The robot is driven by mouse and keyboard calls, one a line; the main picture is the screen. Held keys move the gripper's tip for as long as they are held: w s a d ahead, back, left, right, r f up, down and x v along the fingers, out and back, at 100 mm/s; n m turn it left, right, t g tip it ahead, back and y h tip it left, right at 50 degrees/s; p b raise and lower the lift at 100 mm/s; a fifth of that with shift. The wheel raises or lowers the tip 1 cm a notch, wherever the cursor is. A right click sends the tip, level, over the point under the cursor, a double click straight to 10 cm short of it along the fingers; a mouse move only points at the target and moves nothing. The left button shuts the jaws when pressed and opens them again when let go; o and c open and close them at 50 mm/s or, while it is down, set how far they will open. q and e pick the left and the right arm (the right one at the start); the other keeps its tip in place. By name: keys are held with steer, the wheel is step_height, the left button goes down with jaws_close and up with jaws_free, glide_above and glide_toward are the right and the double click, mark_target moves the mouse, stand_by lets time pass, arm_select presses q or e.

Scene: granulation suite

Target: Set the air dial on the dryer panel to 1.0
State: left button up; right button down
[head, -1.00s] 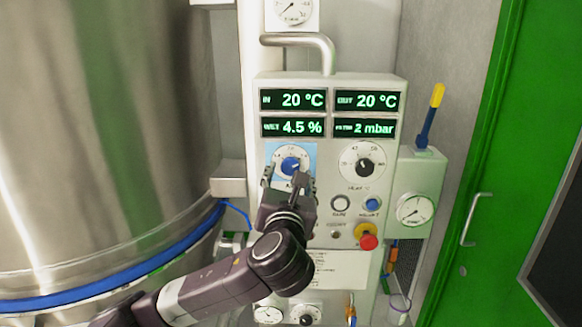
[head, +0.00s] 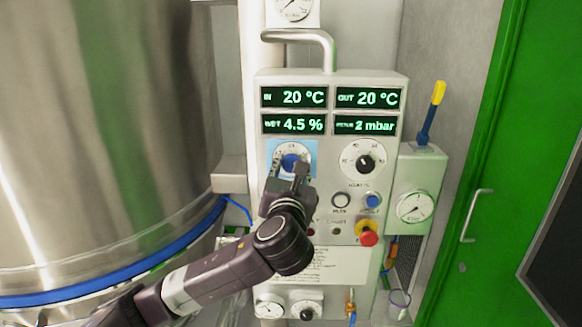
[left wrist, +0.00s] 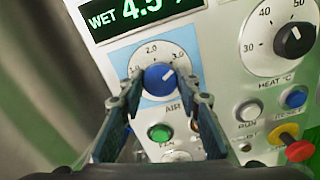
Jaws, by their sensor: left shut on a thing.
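The blue air dial (head: 289,161) is at the upper left of the dryer panel (head: 325,268), on a light blue plate. In the left wrist view the dial (left wrist: 159,79) has a white scale marked 2.0 and 3.0, with AIR printed below. Its white pointer mark aims up and right, roughly toward 3.0. My left gripper (head: 290,174) is at the dial, with one finger on each side of the knob. It is shut on the knob, and the left wrist view also shows the gripper (left wrist: 163,85). My right gripper is not in view.
A black heat dial (head: 365,162) is to the right. Below are RUN (head: 341,200) and RESET (head: 372,200) buttons, a red emergency stop (head: 368,238) and a green button (left wrist: 160,132). A pipe handle (head: 300,36) juts out above. A large steel vessel (head: 110,130) fills the left.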

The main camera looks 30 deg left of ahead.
arm_select(q)
steer(key=shift+n, duration=0.5)
steer(key=shift+n+p, duration=0.55)
steer(key=shift+n, duration=0.05)
steer(key=n+p, duration=0.1)
steer(key=n, duration=0.1)
steer(key=shift+n, duration=0.3)
steer(key=n, duration=0.2)
steer(key=shift+n, duration=0.4)
steer(key=n+p, duration=0.1)
steer(key=n, duration=0.2)
steer(key=shift+n, duration=0.3)
steer(key=n, duration=1.2)
steer(key=shift+f+n, duration=0.1)
steer(key=shift+n, duration=0.3)
steer(key=o, duration=1.2)
steer(key=shift+c, duration=0.2)
